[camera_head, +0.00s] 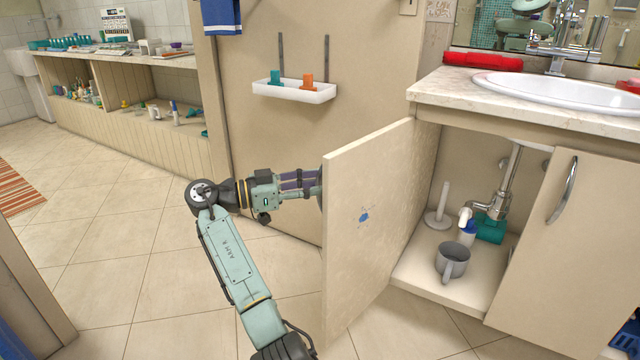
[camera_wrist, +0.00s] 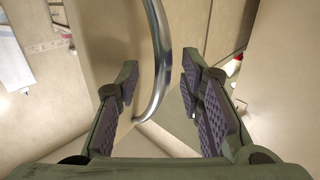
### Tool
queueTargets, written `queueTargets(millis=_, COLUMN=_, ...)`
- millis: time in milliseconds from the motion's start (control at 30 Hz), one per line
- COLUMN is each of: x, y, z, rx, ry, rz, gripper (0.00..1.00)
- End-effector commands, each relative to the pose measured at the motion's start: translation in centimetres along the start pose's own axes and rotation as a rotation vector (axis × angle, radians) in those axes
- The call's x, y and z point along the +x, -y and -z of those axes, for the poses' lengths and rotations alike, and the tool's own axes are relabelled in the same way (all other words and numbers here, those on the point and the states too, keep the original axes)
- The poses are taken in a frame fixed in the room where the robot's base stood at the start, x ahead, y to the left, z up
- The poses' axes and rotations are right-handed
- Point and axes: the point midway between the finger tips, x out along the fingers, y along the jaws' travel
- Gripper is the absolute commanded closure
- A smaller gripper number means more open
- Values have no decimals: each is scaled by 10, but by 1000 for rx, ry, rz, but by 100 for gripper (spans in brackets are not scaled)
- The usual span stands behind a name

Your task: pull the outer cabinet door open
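The outer cabinet door (camera_head: 372,215) stands swung wide open, with its inner face toward the head camera. Its metal handle (camera_wrist: 157,62) is a curved bar in the wrist view; the door hides it in the head view. My gripper (camera_head: 304,184) is at the far side of the door, its fingertips partly hidden behind the door edge. In the wrist view my gripper (camera_wrist: 158,88) is open.
The open cabinet holds a grey mug (camera_head: 452,262), a white upright holder (camera_head: 440,208) and a drain pipe (camera_head: 508,180). A second door (camera_head: 570,250) with a handle is shut at right. A white wall shelf (camera_head: 293,91) hangs behind my arm.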

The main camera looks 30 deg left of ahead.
Motion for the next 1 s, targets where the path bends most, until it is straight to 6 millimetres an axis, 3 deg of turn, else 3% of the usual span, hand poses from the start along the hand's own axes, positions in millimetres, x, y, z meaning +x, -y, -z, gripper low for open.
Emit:
queueTargets(millis=300, x=-69, y=0, z=1, rx=0, ry=-1, rz=3, gripper=65)
queueTargets(millis=467, x=-93, y=0, z=0, rx=-1, ry=0, rz=2, gripper=65)
queueTargets(millis=633, x=-104, y=0, z=0, rx=0, ry=-1, rz=0, gripper=65)
queueTargets(millis=1000, x=-104, y=0, z=0, rx=0, ry=-1, rz=-1, gripper=65)
